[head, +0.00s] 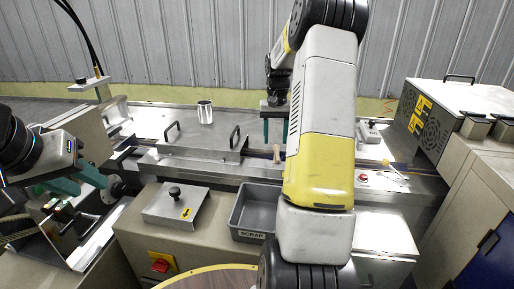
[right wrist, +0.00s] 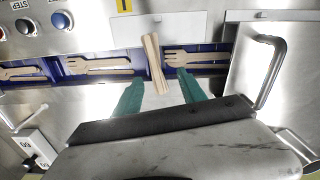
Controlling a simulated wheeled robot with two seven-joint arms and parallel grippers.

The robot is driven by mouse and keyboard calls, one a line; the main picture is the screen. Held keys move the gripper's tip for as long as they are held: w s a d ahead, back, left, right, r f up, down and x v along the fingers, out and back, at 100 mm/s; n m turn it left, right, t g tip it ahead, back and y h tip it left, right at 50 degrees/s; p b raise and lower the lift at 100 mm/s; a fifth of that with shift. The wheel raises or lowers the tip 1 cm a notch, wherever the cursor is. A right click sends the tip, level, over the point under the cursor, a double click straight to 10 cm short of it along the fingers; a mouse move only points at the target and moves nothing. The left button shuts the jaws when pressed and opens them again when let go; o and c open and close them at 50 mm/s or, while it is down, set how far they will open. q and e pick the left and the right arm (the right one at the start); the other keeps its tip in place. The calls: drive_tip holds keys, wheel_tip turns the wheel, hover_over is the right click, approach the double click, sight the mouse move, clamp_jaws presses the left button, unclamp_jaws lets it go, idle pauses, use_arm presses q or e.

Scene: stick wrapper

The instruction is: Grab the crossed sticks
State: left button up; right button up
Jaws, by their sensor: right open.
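The crossed sticks (right wrist: 155,64), pale wooden sticks overlapping at a narrow angle, lie across the blue channel in the right wrist view. They show small in the head view (head: 277,153). My right gripper (right wrist: 158,92) is open, with one teal finger on each side of the near end of the sticks; whether it touches them I cannot tell. In the head view the right gripper (head: 276,131) is above the machine, partly hidden by my arm. My left gripper (head: 80,184) is at the far left, away from the sticks, its teal fingers apart and empty.
Wooden forks (right wrist: 98,65) lie in the blue channel (right wrist: 60,70) beside the sticks. A metal cover with handles (head: 200,140) stands left of the sticks in the head view. A grey scrap bin (head: 243,213) is in front. A vented box (head: 440,115) stands at right.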

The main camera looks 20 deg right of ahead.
sight(277, 150)
drive_tip(key=f, duration=0.4)
drive_tip(key=shift+d+f, duration=0.2)
drive_tip(key=shift+d, duration=0.2)
drive_tip(key=shift+c, duration=0.5)
clamp_jaws()
